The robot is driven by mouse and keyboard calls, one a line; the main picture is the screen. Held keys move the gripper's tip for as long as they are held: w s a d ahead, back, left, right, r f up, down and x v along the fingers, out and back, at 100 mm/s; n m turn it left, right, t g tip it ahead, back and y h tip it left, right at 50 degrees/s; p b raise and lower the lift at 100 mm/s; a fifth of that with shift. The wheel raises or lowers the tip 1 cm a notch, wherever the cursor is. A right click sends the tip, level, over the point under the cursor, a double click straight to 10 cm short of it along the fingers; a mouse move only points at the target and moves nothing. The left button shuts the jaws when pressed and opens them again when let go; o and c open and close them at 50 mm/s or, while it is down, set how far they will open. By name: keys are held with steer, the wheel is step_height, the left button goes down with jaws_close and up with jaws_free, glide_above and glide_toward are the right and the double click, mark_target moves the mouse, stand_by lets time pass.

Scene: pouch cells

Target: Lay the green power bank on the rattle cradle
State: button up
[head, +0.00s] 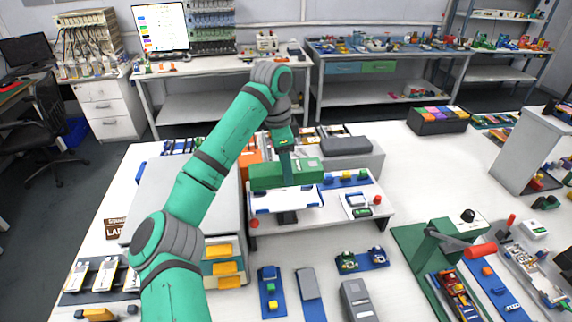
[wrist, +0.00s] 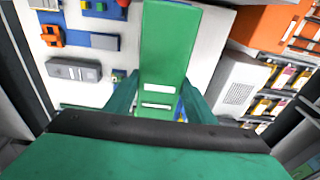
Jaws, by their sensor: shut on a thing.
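The green power bank (head: 275,178) is a long flat green block. It is held above the small raised white stand (head: 322,216). In the wrist view the power bank (wrist: 163,45) runs away from me between the fingers, with pale labels near its close end. My gripper (head: 287,172) is shut on it; both fingers of the gripper (wrist: 159,100) show at its sides. A white plate with blue edges (head: 285,203) lies below the power bank, partly hidden; I cannot tell whether this is the rattle cradle, or whether the bank touches it.
On the stand, blue pieces (head: 345,179) and a grey-white block (head: 357,205) sit to the right. A grey case (head: 346,145) is behind. A green crank fixture with a red handle (head: 481,251) stands at right. Small parts fill the table's front; clear table lies at centre right.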

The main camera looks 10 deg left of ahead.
steer(key=shift+r, duration=0.1)
steer(key=shift+w+a+f, duration=0.1)
steer(key=shift+f, duration=2.3)
steer(key=shift+d+f, duration=0.2)
steer(key=shift+f, duration=0.15)
steer(key=shift+a+f, duration=0.1)
steer(key=shift+a, duration=0.05)
steer(key=shift+a, duration=0.15)
steer(key=shift+d, duration=0.2)
